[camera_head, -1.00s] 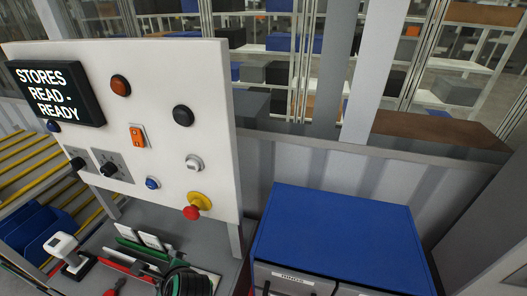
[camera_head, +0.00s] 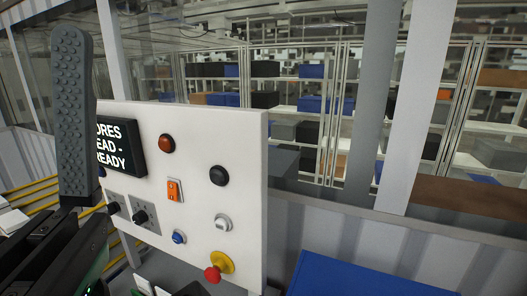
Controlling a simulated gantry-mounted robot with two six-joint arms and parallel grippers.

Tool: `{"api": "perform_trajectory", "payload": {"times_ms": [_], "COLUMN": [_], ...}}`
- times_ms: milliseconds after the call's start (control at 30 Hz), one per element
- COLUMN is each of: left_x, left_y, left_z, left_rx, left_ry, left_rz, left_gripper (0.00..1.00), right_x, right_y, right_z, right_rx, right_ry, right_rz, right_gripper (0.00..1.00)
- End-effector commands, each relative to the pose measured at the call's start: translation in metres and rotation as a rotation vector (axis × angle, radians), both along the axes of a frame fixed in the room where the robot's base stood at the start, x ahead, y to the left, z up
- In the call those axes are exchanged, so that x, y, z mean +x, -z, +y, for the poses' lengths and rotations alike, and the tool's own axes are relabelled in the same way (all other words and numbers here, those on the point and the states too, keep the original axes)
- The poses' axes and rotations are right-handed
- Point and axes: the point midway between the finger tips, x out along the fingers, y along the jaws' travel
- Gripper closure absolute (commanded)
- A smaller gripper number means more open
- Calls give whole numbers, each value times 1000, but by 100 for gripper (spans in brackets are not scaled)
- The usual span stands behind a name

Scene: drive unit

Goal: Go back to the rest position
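My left gripper (camera_head: 73,115) is at the left edge, in front of the control panel. One dark finger stands upright with its bumpy pad facing the camera, bare and touching nothing. The other finger is out of the picture. The black gripper body fills the lower left corner. No object shows in the gripper, which looks open. My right gripper is not in view.
The white control panel (camera_head: 246,140) carries a partly hidden display (camera_head: 122,148), a red button (camera_head: 166,143), a black button (camera_head: 219,175), an orange switch (camera_head: 174,190), dark knobs and a red emergency stop (camera_head: 213,273). A blue-topped cabinet (camera_head: 360,278) stands at the lower right.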

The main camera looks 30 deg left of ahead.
Motion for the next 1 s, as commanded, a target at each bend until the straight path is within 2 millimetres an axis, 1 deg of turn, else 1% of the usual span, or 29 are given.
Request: {"api": "perform_trajectory", "payload": {"times_ms": [33,67,100,167,200,233,267,300,367,400,500,600,667,733,1000], "left_x": [17,29,46,71,89,101,103,102,102,102,102,103,103,103,103], "left_y": [5,10,17,32,44,54,47,15,-7,-22,-57,-83,-93,-98,-94], "left_z": [-2,-1,2,10,16,17,16,16,15,15,15,15,15,15,15], "left_rx": [44,74,109,166,213,263,299,290,289,289,289,289,289,289,288], "left_ry": [-153,-252,-375,-540,-637,-694,-742,-731,-728,-727,-725,-724,-723,-723,-722], "left_rz": [81,140,220,343,429,490,492,485,485,485,485,485,486,486,485], "left_gripper": [0,0,0,0,0,0,0,0,0,0,0,0,0,0,0], "right_x": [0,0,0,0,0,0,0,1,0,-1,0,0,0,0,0], "right_y": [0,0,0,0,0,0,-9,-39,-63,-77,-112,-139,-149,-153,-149], "right_z": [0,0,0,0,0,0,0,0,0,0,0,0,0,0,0], "right_rx": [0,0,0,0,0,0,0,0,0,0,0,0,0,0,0], "right_ry": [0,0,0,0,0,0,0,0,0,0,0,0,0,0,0], "right_rz": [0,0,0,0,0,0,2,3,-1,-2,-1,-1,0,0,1], "right_gripper": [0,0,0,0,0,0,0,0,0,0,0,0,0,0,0]}}
